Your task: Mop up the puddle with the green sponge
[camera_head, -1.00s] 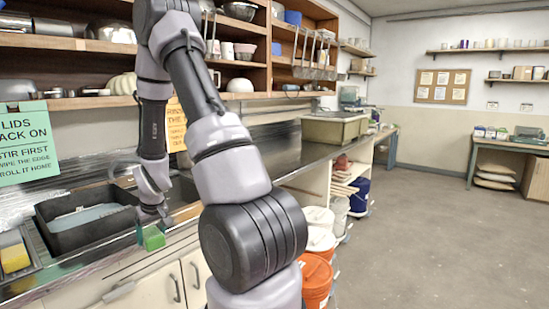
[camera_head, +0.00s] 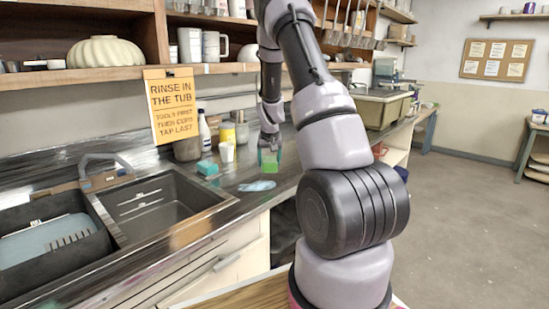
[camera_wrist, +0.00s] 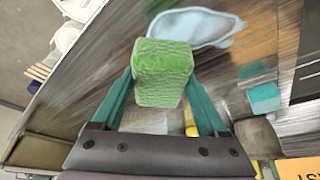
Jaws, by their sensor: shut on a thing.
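The green sponge (camera_head: 271,161) is held between the fingers of my gripper (camera_head: 269,148). In the wrist view the sponge (camera_wrist: 162,70) fills the space between the two teal fingers. The puddle (camera_head: 258,186) is a flat pale blue patch on the dark counter, to the right of the sink. In the head view it lies just in front of and a little left of the sponge. In the wrist view the puddle (camera_wrist: 195,27) shows just beyond the sponge, whose far end overlaps its edge in the picture. I cannot tell whether the sponge touches the counter.
A teal block (camera_head: 207,168) lies on the counter left of the puddle. A white cup (camera_head: 227,152), a yellow container (camera_head: 228,132) and a white bottle (camera_head: 204,131) stand behind. The sink (camera_head: 150,208) is open at the left. A grey-green tub (camera_head: 382,108) stands farther back.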

